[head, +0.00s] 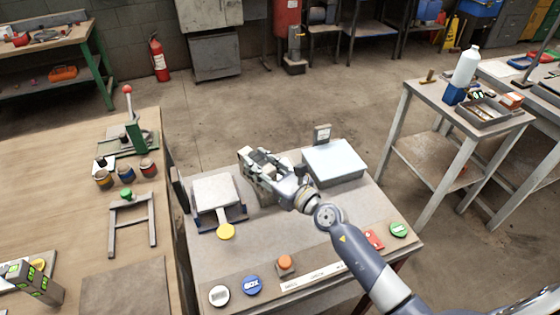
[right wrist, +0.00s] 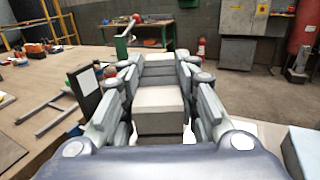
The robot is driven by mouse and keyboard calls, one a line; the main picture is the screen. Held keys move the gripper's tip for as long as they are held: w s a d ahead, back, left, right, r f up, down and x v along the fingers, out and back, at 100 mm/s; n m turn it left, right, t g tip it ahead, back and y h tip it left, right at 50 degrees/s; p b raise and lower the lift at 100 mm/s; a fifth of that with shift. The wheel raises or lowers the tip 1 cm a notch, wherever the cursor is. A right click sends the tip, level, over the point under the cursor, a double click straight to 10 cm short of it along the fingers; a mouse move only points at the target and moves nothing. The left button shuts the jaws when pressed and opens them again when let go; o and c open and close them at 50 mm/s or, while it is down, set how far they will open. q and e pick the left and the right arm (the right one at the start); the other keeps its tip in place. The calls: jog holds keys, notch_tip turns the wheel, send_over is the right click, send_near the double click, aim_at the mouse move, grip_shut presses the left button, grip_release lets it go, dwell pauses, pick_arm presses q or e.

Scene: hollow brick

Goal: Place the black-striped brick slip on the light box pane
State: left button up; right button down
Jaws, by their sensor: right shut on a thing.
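My right gripper (head: 256,160) hangs over the middle of the small table, left of a box with a pale bluish-white top, apparently the light box pane (head: 335,159). The right gripper also shows in the right wrist view (right wrist: 160,80), where it is shut on a pale grey-beige block (right wrist: 160,97), apparently the brick slip. I cannot make out a black stripe on it. The pane's edge shows at the right of the right wrist view (right wrist: 302,150). No slip lies on the pane's visible top. My left gripper is not in view.
A small sign (head: 322,133) stands behind the pane. Round badges and an orange button (head: 285,262) line the front edge. A wooden bench (head: 95,225) stands left.

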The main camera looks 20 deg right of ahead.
jog(key=w+d+f+b, duration=0.1)
jog(key=w+d, duration=0.1)
jog(key=w+d+f+b, duration=0.3)
jog(key=w+d, duration=0.1)
jog(key=d, duration=0.1)
jog(key=shift+w+d+f, duration=0.1)
jog(key=shift+f, duration=0.1)
jog(key=shift+f+b, duration=0.15)
jog(key=shift+b, duration=0.2)
jog(key=c, duration=1.2)
grip_release()
